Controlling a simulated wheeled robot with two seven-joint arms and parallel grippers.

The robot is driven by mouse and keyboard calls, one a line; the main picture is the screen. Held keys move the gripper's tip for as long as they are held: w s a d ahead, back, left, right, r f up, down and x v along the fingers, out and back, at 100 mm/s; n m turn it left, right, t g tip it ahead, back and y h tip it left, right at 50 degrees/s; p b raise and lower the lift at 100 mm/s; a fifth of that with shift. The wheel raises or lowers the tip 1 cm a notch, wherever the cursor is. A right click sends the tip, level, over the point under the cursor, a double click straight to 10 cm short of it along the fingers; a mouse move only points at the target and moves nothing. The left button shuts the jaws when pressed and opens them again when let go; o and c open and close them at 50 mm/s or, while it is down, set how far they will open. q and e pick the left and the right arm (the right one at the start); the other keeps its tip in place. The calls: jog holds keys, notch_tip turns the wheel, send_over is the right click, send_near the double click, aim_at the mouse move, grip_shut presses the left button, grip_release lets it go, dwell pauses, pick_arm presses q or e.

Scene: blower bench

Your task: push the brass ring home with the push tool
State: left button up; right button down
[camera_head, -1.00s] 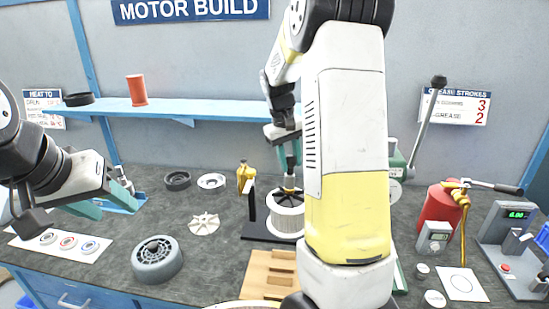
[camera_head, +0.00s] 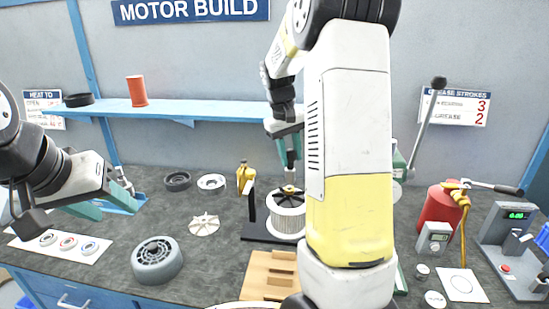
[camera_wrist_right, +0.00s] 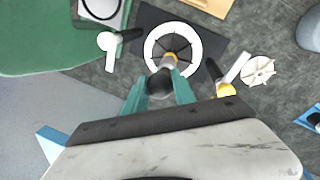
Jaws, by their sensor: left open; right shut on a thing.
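My right gripper (camera_wrist_right: 162,95) is shut on the push tool (camera_wrist_right: 160,84), whose dark rounded end shows between its teal fingers. In the head view, the gripper (camera_head: 290,148) is above the white ribbed motor part (camera_head: 286,220), with the tool upright and its lower end at the dark spoked centre. A small brass-coloured piece (camera_wrist_right: 169,61) shows at the tool's far end, over the hub; I cannot tell how deep the brass ring sits. My left gripper (camera_head: 106,204) is open and empty at the left, over the bench.
A grey round housing (camera_head: 157,260), a pale fan wheel (camera_head: 204,224) and a wooden block (camera_head: 268,274) are near the motor part. A yellow bottle (camera_head: 246,177) stands behind. A lever press handle (camera_head: 428,120), red canister (camera_head: 440,208) and digital gauge (camera_head: 508,235) are at right.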

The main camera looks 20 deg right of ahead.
jog(key=shift+r, duration=2.3)
